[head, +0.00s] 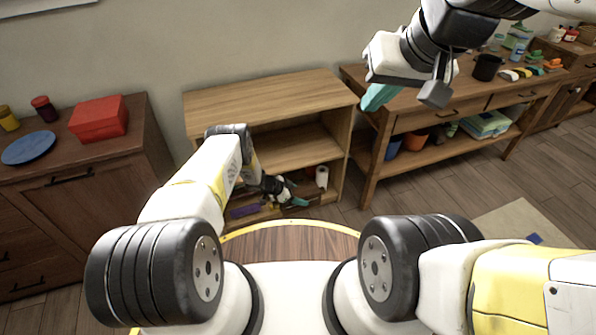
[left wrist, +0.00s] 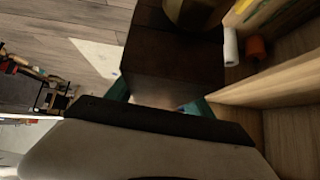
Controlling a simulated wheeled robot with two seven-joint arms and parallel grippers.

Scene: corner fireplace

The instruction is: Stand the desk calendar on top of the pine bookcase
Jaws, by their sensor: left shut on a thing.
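The pine bookcase (head: 255,97) stands against the wall in the middle of the head view, with a bare top and an open front. My left gripper (head: 276,188) reaches into its lower part and is shut on a teal thing, which I take for the desk calendar (head: 300,202). Only small teal patches of it show, also in the left wrist view (left wrist: 196,106), where dark finger parts (left wrist: 150,118) hide most of it. My right gripper (head: 410,88) hangs over the workbench at upper right; its jaw opening is unclear.
A white roll (head: 321,177) and a purple thing (head: 244,211) are low in the bookcase. A workbench (head: 420,115) stands close to its right, with a teal thing (head: 379,97) near its left end. A dark cabinet (head: 75,190) with a red box (head: 99,119) stands left.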

